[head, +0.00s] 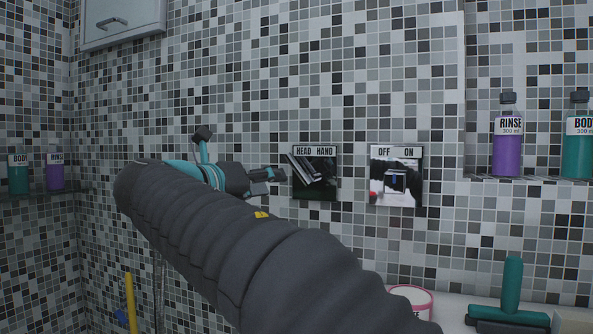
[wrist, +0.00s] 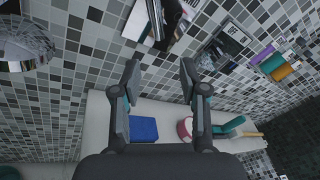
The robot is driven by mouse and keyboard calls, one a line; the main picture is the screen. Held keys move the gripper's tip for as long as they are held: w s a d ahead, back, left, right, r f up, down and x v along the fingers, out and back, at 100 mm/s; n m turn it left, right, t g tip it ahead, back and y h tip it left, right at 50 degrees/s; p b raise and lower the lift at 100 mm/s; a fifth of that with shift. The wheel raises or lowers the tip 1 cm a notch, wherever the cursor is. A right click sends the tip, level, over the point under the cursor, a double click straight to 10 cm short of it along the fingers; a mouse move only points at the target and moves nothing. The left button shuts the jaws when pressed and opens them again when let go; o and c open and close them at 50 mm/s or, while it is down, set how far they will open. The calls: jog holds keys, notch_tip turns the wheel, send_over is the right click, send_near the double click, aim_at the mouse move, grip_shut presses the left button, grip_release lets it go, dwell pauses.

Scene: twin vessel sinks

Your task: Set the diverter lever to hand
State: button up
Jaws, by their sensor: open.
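The diverter plate (head: 321,186), dark and glossy and labelled HEAD and HAND, is on the tiled wall in the head view. Its lever (head: 308,167) looks like a light bar slanting up-left toward the HEAD side, though reflections make it hard to read. In the wrist view the diverter (wrist: 160,22) is at the top edge, partly cut off, beyond the fingertips. My gripper (head: 270,181) is just left of the plate in the head view. In the wrist view my gripper (wrist: 159,75) is open, with nothing between its fingers.
A similar OFF/ON plate (head: 396,177) is just right of the diverter. Bottles (head: 507,145) stand on a niche shelf at right. A pink-rimmed tub (head: 412,298) and a teal-handled tool (head: 511,290) are below. A round chrome fixture (wrist: 25,45) shows at upper left in the wrist view.

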aim_at(296, 170)
jog(key=shift+n+t, duration=0.3)
jog(key=shift+n, duration=0.2)
jog(key=x, duration=0.4)
jog(key=a+r+x, duration=0.1)
jog(key=x, duration=0.3)
jog(key=w+x, duration=0.1)
jog(key=x, duration=0.3)
jog(key=shift+w+r, duration=0.25)
grip_shut()
